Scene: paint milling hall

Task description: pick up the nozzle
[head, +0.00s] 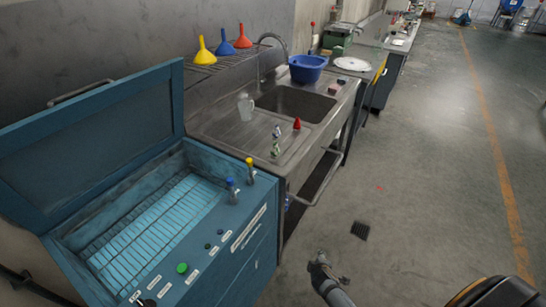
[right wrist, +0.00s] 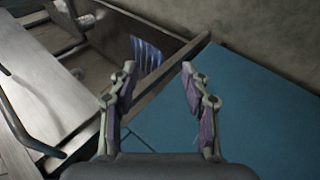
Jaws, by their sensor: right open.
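On the steel drainboard (head: 225,130) of the sink, two small metallic and greenish fittings (head: 276,141) stand near the front edge. They look like nozzles, but they are too small to tell for sure. A small red cone-shaped piece (head: 297,123) stands to their right. My right gripper (head: 320,262) is out over the floor, in front of and below the sink bench, apart from these pieces. In the right wrist view my right gripper (right wrist: 160,75) is open with nothing between its fingers. My left gripper is not in view.
A blue washing cabinet (head: 225,215) with a raised lid (head: 85,140) stands at the left. A clear jug (head: 246,107) is on the drainboard, and a blue basin (head: 307,68) sits behind the sink bowl. A handrail (head: 322,185) juts from the bench front.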

